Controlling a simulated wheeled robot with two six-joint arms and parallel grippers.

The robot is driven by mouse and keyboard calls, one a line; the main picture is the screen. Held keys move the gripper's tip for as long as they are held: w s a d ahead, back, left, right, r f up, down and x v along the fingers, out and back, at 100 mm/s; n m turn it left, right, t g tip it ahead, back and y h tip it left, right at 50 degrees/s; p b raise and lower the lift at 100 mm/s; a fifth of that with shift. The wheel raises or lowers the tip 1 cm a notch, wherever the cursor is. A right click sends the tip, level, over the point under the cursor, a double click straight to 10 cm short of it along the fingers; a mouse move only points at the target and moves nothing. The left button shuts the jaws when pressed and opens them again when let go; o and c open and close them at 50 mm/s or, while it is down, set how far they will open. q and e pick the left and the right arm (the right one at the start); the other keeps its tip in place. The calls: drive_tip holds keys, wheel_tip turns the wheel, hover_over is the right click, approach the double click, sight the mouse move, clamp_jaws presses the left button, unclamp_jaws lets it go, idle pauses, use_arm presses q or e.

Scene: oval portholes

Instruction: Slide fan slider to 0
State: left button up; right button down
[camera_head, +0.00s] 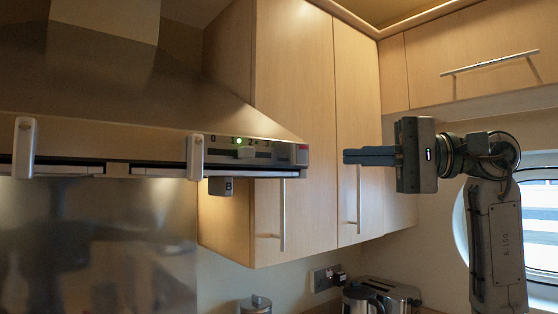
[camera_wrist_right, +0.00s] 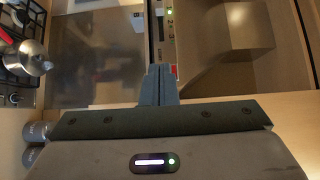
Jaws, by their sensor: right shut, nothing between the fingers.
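The range hood (camera_head: 110,95) is at the left in the head view. Its front control panel (camera_head: 275,150) has marks starting with 0 at the left and a lit green light. A pale slider knob (camera_head: 245,153) sits right of the 0, below the light and the 2. My right gripper (camera_head: 345,156) is shut and empty, right of the panel and apart from it, fingers pointing left. In the right wrist view, its closed fingers (camera_wrist_right: 160,75) point at the hood's edge, where the green light shows. The knob is unclear there. My left gripper is not in view.
Two white upright brackets (camera_head: 24,147) hang on the hood's front. Tall cabinet doors (camera_head: 297,110) with bar handles stand behind. A kettle (camera_head: 362,299) and toaster (camera_head: 393,293) are below. Open air separates gripper and panel.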

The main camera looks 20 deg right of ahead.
sight(246, 153)
drive_tip(key=p+x, duration=0.2)
drive_tip(key=x, duration=0.2)
drive_tip(key=p+x, duration=0.2)
drive_tip(key=x, duration=0.3)
drive_tip(key=shift+a+r+p, duration=0.2)
drive_tip(key=shift+a+p, duration=0.05)
drive_tip(key=shift+p, duration=0.05)
drive_tip(key=a+p, duration=0.1)
drive_tip(key=s+a+p, duration=0.1)
drive_tip(key=a, duration=0.1)
drive_tip(key=shift+a, duration=0.15)
drive_tip(key=shift+s+a+f, duration=0.1)
drive_tip(key=shift+s+a, duration=0.15)
drive_tip(key=shift+a, duration=0.1)
drive_tip(key=shift+f, duration=0.1)
drive_tip(key=shift+w, duration=0.1)
